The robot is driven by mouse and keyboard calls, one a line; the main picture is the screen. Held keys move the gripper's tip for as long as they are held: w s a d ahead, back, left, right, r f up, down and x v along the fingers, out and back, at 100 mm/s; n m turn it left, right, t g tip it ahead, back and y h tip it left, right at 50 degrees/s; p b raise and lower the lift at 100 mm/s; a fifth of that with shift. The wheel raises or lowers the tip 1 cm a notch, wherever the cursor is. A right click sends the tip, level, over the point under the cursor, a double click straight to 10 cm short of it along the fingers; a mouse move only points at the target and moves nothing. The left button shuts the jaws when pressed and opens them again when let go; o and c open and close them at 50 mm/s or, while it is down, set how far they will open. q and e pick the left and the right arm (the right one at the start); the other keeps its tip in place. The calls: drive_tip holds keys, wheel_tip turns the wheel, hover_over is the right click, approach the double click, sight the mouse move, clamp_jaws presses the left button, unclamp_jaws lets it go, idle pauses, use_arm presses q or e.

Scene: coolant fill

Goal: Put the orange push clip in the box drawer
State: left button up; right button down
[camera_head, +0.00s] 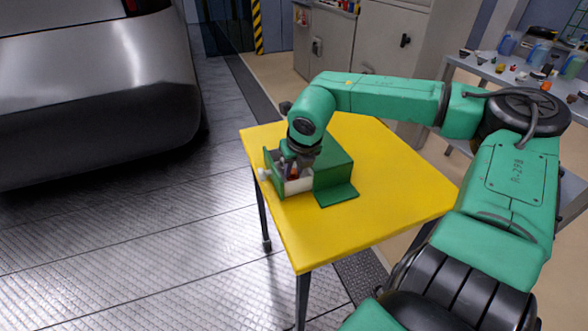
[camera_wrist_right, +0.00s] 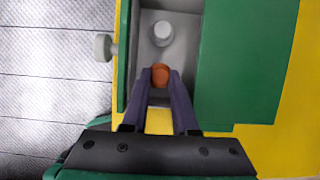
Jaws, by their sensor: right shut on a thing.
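The orange push clip (camera_wrist_right: 160,75) is between the fingertips of my right gripper (camera_wrist_right: 161,84) in the right wrist view, and the jaws are shut on it. In the head view the right gripper (camera_head: 292,166) points down into the open box drawer (camera_head: 299,186). The clip is over the pale drawer floor; I cannot tell whether it touches it. The drawer juts left from the green box (camera_head: 337,172) and has a pale knob (camera_wrist_right: 103,46). My left gripper is in neither view.
A white round piece (camera_wrist_right: 162,33) is inside the drawer, beyond the clip. The box stands near the left edge of a yellow table (camera_head: 395,185), otherwise clear. A grey bench (camera_head: 482,68) with several small items is at the right. A car (camera_head: 95,75) is at the left.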

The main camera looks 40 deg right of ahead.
drive_tip(key=shift+w+f, duration=0.1)
drive_tip(key=shift+f, duration=0.25)
drive_tip(key=shift+f+b, duration=0.15)
drive_tip(key=shift+b, duration=0.15)
drive_tip(key=c, duration=1)
unclamp_jaws()
drive_tip(key=shift+r+p, duration=0.3)
drive_tip(key=shift+p, duration=0.05)
drive_tip(key=shift+r, duration=0.2)
drive_tip(key=v, duration=1.1)
drive_tip(key=shift+a+r, duration=0.1)
drive_tip(key=shift+r, duration=0.15)
